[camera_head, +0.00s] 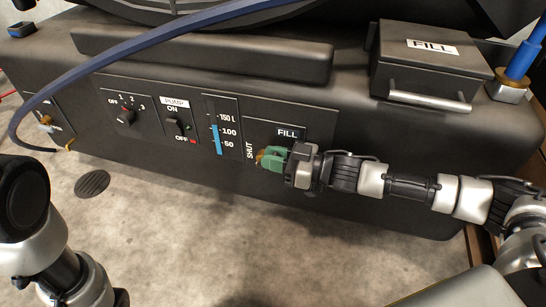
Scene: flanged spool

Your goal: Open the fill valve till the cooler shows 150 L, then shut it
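The cooler (215,82) is a long dark grey tank with a control panel on its front. Its level gauge (217,139) has a blue column that ends a little above the 100 mark and below 150 L. The fill valve (272,158), with a green handle and a brass part, sits below the FILL label (288,133) and beside the word SHUT. My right gripper (290,165) reaches in from the right and is at the green handle. Its fingertips are partly hidden, so its grip is unclear. My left arm shows at lower left, its gripper out of view.
A pump switch (178,127) and a rotary knob (125,116) are left of the gauge. A box with a FILL lid (432,47) and handle stands on top at right. A blue hose (130,48) crosses the upper left. A round drain (92,183) lies on the floor.

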